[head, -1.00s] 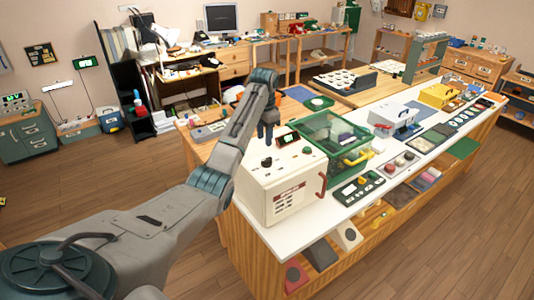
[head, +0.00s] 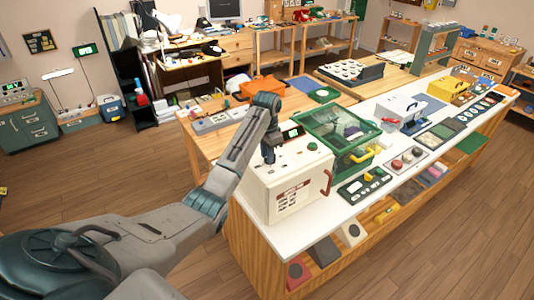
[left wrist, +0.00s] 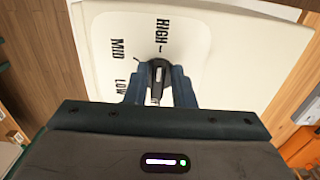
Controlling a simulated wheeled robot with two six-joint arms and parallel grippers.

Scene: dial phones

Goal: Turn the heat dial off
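The heat dial (left wrist: 157,73) is a dark knob with a pale pointer on the cream panel of a boxy appliance (head: 270,197). HIGH, MID and LOW are printed beside it in the left wrist view; the pointer's exact setting is partly hidden by the fingers. My left gripper (left wrist: 159,90) has one finger on each side of the dial, with a small gap seemingly left, so it looks open around it. In the head view my left gripper (head: 268,157) points down at the appliance's top and covers the dial. My right gripper is out of view.
A dark control panel (head: 364,184) lies to the right on the white counter (head: 340,208).

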